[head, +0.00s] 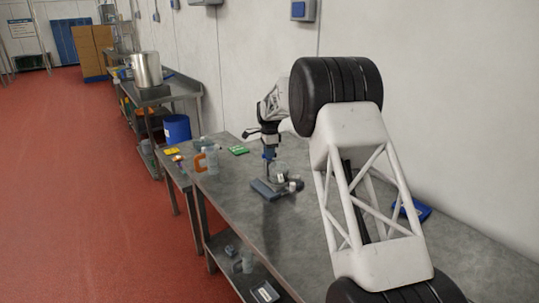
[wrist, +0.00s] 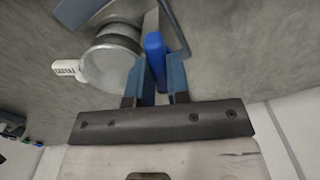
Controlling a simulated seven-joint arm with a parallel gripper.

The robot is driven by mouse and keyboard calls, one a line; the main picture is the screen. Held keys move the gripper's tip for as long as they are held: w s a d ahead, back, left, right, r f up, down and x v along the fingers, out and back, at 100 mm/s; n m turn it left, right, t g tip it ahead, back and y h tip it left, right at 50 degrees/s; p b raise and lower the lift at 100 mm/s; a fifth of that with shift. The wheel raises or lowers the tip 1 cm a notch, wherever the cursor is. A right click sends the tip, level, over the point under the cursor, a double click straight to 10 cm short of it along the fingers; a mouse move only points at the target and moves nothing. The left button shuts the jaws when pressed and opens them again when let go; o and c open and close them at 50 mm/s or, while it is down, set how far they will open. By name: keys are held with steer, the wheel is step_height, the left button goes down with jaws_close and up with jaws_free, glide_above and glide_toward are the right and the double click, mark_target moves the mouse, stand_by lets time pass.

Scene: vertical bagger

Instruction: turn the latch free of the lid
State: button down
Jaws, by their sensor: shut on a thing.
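My gripper (wrist: 157,80) is shut on a blue bar-like piece, which looks like the latch (wrist: 154,50), standing between its two grey-blue fingers in the wrist view. Directly left of the fingers is a round, pale grey lid or vessel top (wrist: 113,62) with a white labelled tab (wrist: 68,68) on its left. The left finger overlaps the round part's edge; I cannot tell whether they touch. In the head view my gripper (head: 269,157) points down over a small unit with a blue-grey base (head: 264,190) on the bench. The latch is too small to make out there.
The unit stands on a long grey metal bench (head: 310,235). An orange clamp-like item (head: 201,162), a clear container (head: 212,160) and a green board (head: 238,150) lie to its left. A blue item (head: 415,209) lies to the right behind my arm. The bench front is clear.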

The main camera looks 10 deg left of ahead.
steer(key=shift+n, duration=1.8)
steer(key=c, duration=0.9)
jaws_free()
steer(key=shift+r, duration=0.15)
steer(key=shift+r, duration=2.35)
